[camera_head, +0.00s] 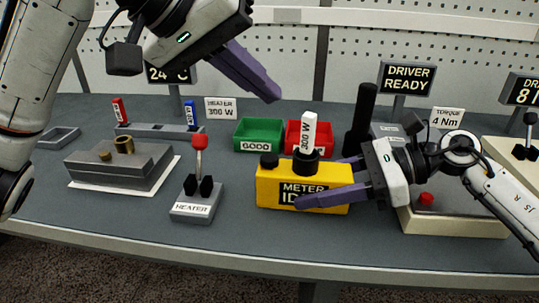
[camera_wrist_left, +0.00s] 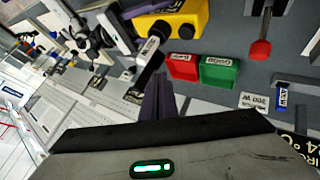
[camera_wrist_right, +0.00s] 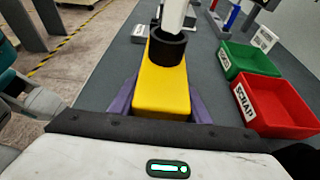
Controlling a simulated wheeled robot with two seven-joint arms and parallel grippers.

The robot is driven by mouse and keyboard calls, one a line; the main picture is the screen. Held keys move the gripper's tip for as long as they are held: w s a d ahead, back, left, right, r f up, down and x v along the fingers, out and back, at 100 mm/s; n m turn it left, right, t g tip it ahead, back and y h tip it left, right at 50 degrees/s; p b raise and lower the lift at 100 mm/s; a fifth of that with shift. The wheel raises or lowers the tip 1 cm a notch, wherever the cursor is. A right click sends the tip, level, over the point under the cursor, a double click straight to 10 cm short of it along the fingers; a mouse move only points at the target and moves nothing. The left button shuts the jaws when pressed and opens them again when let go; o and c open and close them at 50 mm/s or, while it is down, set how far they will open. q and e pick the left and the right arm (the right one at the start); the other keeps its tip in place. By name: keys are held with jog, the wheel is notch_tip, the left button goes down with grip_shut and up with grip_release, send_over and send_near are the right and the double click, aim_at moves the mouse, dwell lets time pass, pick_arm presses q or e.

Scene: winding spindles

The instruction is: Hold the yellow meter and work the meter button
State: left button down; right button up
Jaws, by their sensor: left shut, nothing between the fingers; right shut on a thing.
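The yellow meter (camera_head: 270,192) stands on the table, its label reading METER and a partly hidden second word. A black button (camera_head: 268,160) is on its top left. A black socket (camera_head: 306,163) beside it bears an upright white spindle (camera_head: 309,131) marked 300 W. My right gripper (camera_head: 325,186) is shut on the meter from the right, one finger along the front face. The meter's yellow top also shows between the fingers in the right wrist view (camera_wrist_right: 162,90). My left gripper (camera_head: 272,96) is shut and empty, above and behind the meter, apart from the button.
A green GOOD bin (camera_head: 259,133) and a red bin (camera_head: 297,135) stand behind the meter. The heater (camera_head: 196,204) with its red-knobbed lever stands to the left. A grey block fixture (camera_head: 120,163) is farther left. A pale box (camera_head: 452,222) with a red button is at the right.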

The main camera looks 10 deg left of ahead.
aim_at(263, 159)
pick_arm(q)
jog(key=shift+f, duration=3.9)
pick_arm(e)
jog(key=shift+f, duration=0.3)
pick_arm(q)
jog(key=shift+f, duration=0.15)
jog(key=shift+f, duration=0.3)
jog(key=shift+f, duration=0.5)
jog(key=shift+r, duration=0.95)
jog(key=shift+r, duration=2.5)
